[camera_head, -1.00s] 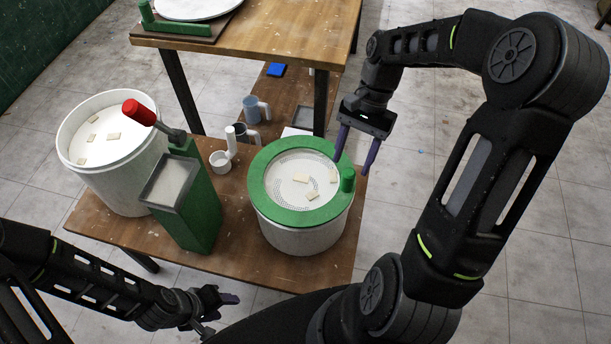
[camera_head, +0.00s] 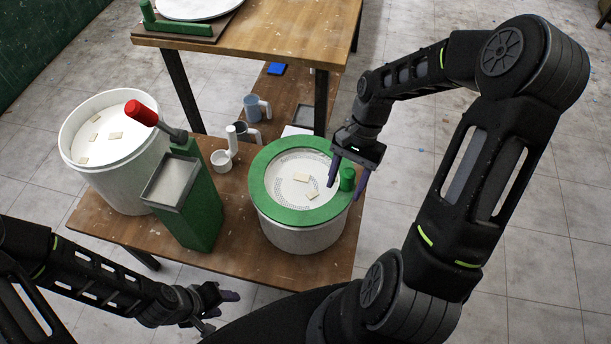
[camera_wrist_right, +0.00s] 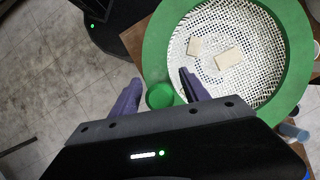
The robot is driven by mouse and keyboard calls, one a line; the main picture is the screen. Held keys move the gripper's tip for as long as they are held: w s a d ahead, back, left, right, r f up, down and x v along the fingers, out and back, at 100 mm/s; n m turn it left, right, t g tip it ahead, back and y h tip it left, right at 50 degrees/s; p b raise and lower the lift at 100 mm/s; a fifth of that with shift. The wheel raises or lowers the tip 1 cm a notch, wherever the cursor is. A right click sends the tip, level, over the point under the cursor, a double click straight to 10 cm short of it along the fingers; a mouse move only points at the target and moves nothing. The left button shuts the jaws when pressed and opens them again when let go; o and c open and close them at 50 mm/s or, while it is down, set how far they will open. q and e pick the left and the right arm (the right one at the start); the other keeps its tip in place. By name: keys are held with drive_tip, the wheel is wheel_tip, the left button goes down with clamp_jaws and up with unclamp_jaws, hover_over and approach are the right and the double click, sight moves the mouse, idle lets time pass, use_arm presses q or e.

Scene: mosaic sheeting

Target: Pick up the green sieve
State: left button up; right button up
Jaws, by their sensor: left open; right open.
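The green sieve (camera_head: 272,206) has a wide green rim, a white mesh and a green knob handle (camera_head: 347,179) on its right side. It rests on a white bucket (camera_head: 300,240), with a few pale tiles (camera_head: 301,178) on the mesh. My right gripper (camera_head: 346,190) is open at the sieve's right edge. In the right wrist view the knob (camera_wrist_right: 160,95) lies between its two purple fingers (camera_wrist_right: 160,92), and the right-hand finger is over the mesh (camera_wrist_right: 240,85). I cannot tell whether the fingers touch it. My left gripper (camera_head: 222,306) is open and empty, below the table's front edge.
A green box-shaped device (camera_head: 200,215) with a red-handled lever (camera_head: 141,113) stands left of the sieve. Further left is a white bucket (camera_head: 130,190) with pale tiles. White (camera_head: 221,161) and blue (camera_head: 254,107) jugs stand behind. A higher table (camera_head: 270,45) is at the back.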

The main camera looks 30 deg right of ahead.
drive_tip(key=shift+f, duration=0.15)
drive_tip(key=shift+c, duration=0.4)
clamp_jaws()
idle(0.5)
